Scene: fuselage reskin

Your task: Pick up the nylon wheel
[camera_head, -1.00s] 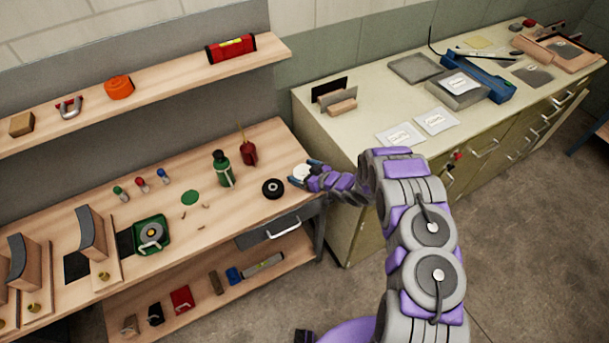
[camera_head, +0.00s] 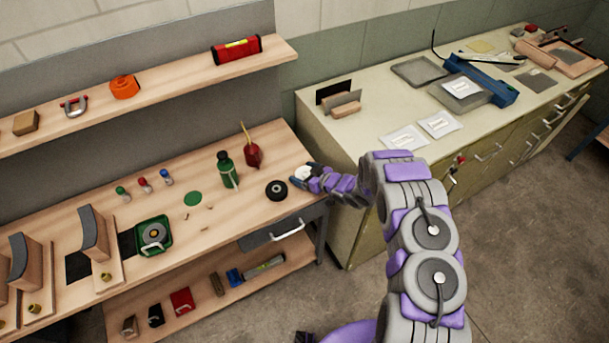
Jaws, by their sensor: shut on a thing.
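My gripper (camera_head: 302,176) is at the right end of the wooden workbench (camera_head: 245,205). It is shut on a small white round thing, which looks like the nylon wheel (camera_head: 302,171). The fingers hide part of it, and I cannot tell whether it still touches the bench top. A black wheel with a light hub (camera_head: 276,190) lies on the bench just left of my gripper, apart from it.
A green bottle (camera_head: 227,170) and a red oil can (camera_head: 252,154) stand left of the gripper. A green tray (camera_head: 153,236) lies further left. A shelf (camera_head: 180,82) overhangs the back. A cabinet (camera_head: 370,125) stands to the right.

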